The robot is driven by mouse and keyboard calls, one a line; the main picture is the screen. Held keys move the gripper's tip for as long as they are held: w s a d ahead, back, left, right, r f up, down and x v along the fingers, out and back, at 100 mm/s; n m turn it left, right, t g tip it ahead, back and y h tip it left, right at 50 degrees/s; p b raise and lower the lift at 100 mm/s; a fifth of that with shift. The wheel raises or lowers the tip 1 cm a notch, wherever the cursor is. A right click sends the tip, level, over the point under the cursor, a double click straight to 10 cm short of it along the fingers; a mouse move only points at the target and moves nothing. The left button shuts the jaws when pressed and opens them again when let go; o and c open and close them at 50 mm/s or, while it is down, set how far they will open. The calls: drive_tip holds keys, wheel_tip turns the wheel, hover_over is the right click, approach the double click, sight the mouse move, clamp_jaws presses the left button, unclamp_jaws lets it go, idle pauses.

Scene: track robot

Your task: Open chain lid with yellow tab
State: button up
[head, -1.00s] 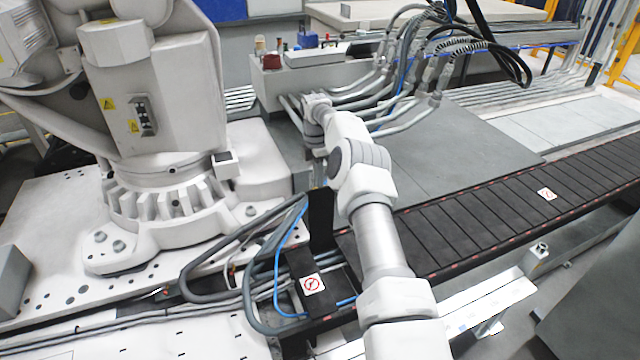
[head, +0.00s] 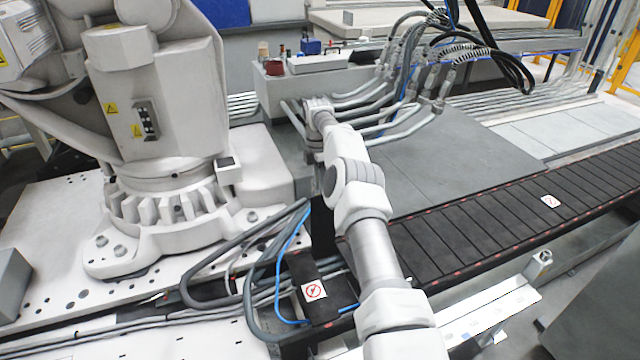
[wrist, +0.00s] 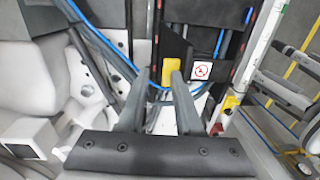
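The yellow tab (wrist: 170,75) shows in the wrist view against dark parts of the cable chain (head: 520,207). In the wrist view my gripper (wrist: 158,74) is open, with its two grey fingers apart. The right finger overlaps part of the tab; I cannot tell whether it touches it. A dark section with a white and red sticker (wrist: 203,70) is just right of the tab; the sticker also shows in the head view (head: 314,291). I cannot make out the lid's edges or hinge. In the head view my arm hides the tab and the fingertips.
A large white robot (head: 160,120) stands on its base plate at left. Blue and grey hoses (head: 262,290) loop close to the chain's near end. A grey cover plate (head: 450,150) lies behind the chain. A pale metal rail (head: 500,305) runs in front.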

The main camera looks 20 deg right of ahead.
drive_tip(key=shift+o, duration=0.2)
drive_tip(key=f, duration=0.1)
drive_tip(key=s+f, duration=0.1)
drive_tip(key=f, duration=0.1)
drive_tip(key=shift+s+d+f+g, duration=0.15)
drive_tip(key=shift+d+g, duration=0.1)
drive_tip(key=shift+g, duration=0.05)
wheel_tip(320, 180, up, 15)
drive_tip(key=w+p, duration=0.2)
drive_tip(key=p, duration=1.2)
drive_tip(key=shift+a, duration=0.3)
